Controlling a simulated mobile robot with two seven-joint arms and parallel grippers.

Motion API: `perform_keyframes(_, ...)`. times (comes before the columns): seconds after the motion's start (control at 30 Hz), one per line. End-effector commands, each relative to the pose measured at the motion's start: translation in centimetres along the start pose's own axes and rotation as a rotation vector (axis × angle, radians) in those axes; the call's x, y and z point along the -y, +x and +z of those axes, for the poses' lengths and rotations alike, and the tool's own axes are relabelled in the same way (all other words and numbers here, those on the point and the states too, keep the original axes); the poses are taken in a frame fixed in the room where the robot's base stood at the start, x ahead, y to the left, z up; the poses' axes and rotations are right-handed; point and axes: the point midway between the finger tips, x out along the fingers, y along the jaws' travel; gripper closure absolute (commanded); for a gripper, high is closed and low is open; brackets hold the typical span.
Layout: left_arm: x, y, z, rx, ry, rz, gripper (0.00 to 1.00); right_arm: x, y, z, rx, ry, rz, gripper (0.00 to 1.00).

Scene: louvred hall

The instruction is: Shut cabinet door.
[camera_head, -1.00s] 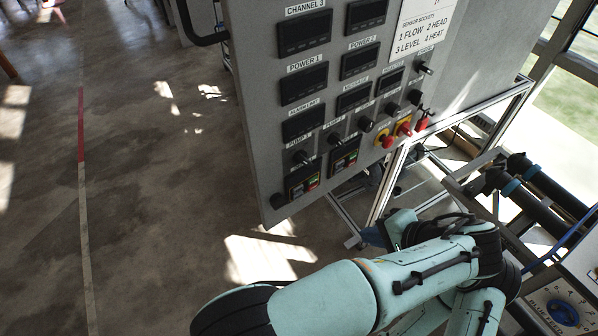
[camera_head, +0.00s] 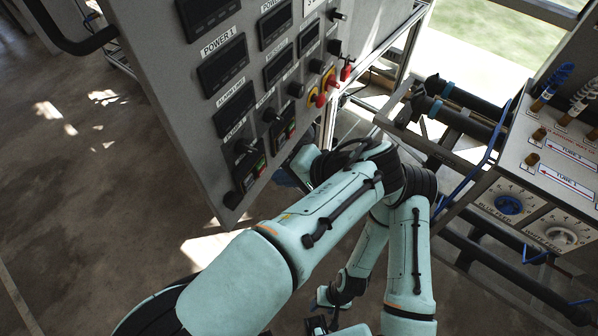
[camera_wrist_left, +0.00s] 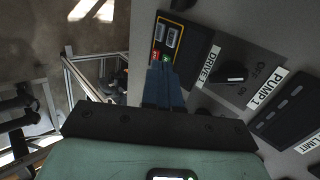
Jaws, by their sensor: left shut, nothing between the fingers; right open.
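A large grey panel (camera_head: 165,70) with switches and displays appears to be the cabinet door. It stands at the upper left and angles away from the metal frame. A black bar handle (camera_head: 75,40) is on its left side. My left gripper (camera_head: 285,179) is by the panel's lower right side, partly hidden behind my arm. In the left wrist view its shut blue fingers (camera_wrist_left: 164,82) overlap the panel's edge beside the DRIVE 1 switch (camera_wrist_left: 175,45); contact cannot be told. They hold nothing. My right gripper (camera_head: 318,323) is low in the head view, small and dark, open.
A metal frame (camera_head: 400,50) stands behind the panel on the right. A bench with a control box (camera_head: 555,165), dials and black pipes (camera_head: 470,110) stands at the right. Bare concrete floor (camera_head: 60,190) lies open on the left.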

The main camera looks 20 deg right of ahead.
Motion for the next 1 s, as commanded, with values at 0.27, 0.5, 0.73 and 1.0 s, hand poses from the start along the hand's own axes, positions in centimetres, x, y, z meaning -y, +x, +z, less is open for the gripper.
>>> perform_keyframes(0.27, 1.8, 4.2, 0.0, 0.001, -0.003, 0.0, 1.0, 0.2, -0.3, -0.1, -0.002, -0.001, -0.001, 0.5)
perform_keyframes(0.5, 2.7, 5.4, 0.0, -0.001, 0.0, 0.001, 1.0, 0.3, -0.5, -0.2, -0.004, -0.002, -0.002, 0.5)
perform_keyframes(0.73, 2.7, 5.4, 0.0, 0.0, 0.0, 0.001, 1.0, 0.3, -0.5, -0.2, -0.003, -0.002, -0.001, 0.5)
perform_keyframes(1.0, 3.3, 6.1, 0.2, -0.011, 0.01, 0.002, 1.0, 0.2, -0.4, -0.2, -0.003, -0.002, -0.001, 0.5)
